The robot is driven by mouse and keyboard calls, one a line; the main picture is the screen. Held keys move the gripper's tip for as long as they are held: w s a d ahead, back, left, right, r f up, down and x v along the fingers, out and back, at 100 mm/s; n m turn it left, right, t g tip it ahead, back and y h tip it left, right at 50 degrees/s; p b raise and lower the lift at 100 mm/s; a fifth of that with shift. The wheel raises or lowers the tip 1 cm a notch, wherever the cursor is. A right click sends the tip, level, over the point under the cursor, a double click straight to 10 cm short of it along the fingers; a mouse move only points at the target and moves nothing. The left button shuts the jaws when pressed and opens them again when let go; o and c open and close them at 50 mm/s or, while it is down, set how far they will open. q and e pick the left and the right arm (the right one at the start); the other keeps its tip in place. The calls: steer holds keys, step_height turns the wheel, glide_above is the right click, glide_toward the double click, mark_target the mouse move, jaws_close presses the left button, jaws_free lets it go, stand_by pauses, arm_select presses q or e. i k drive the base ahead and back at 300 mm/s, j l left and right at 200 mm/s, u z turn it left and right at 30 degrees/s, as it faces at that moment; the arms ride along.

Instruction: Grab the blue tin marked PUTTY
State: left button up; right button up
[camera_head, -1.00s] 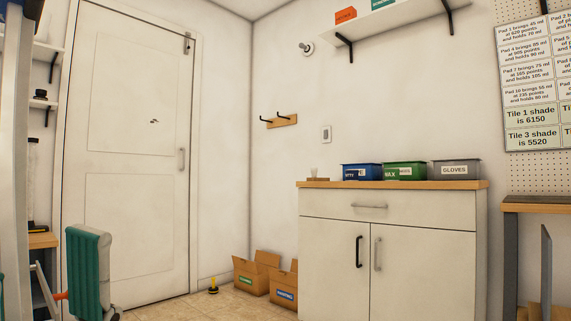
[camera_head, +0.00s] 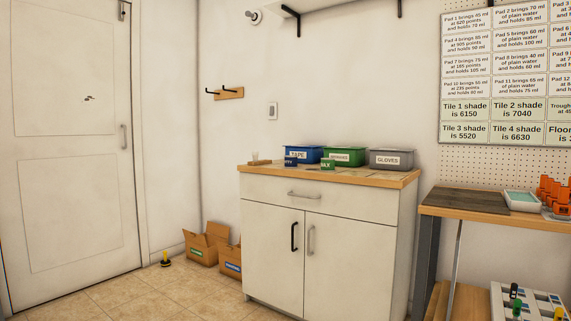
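A small dark blue tin (camera_head: 291,162) stands on the wooden top of the white cabinet, in front of the blue bin marked TAPE (camera_head: 312,152). Its pale lettering is too small to read fully, but it looks to end in TTY. A small green tin (camera_head: 327,164), which seems marked WAX, stands to its right, in front of a green bin (camera_head: 343,150). Neither of my grippers is in view.
A grey bin marked GLOVES (camera_head: 391,159) sits at the cabinet top's (camera_head: 395,181) right. Open cardboard boxes (camera_head: 205,245) stand left of the cabinet. A workbench (camera_head: 475,203) stands at right. Floor (camera_head: 150,290) is clear at front left.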

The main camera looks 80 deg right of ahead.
mark_target(290, 162)
steer(key=l+u, duration=0.4)
steer(key=k+l+u, duration=0.15)
steer(key=u, duration=0.3)
steer(key=k+l+u, duration=0.15)
steer(key=u, duration=0.25)
steer(key=k+l+u, duration=0.15)
steer(key=l+u, duration=0.15)
steer(key=u, duration=0.15)
steer(key=k+l+u, duration=0.15)
steer(key=u, duration=0.25)
steer(key=k+l+u, duration=0.15)
steer(key=u, duration=0.35)
steer(key=k+l+u, duration=0.2)
steer(key=u, duration=0.25)
steer(key=k+l+u, duration=0.15)
steer(key=u, duration=0.35)
steer(key=k+u, duration=0.25)
steer(key=u, duration=0.25)
steer(key=k+u, duration=0.2)
steer(key=u, duration=0.25)
steer(key=k+l+u, duration=0.15)
steer(key=u, duration=0.35)
steer(key=k+u, duration=0.6)
steer(key=u, duration=0.35)
steer(key=k+j+u, duration=0.15)
steer(key=u, duration=0.35)
steer(key=k+j+u, duration=0.3)
steer(key=u, duration=0.15)
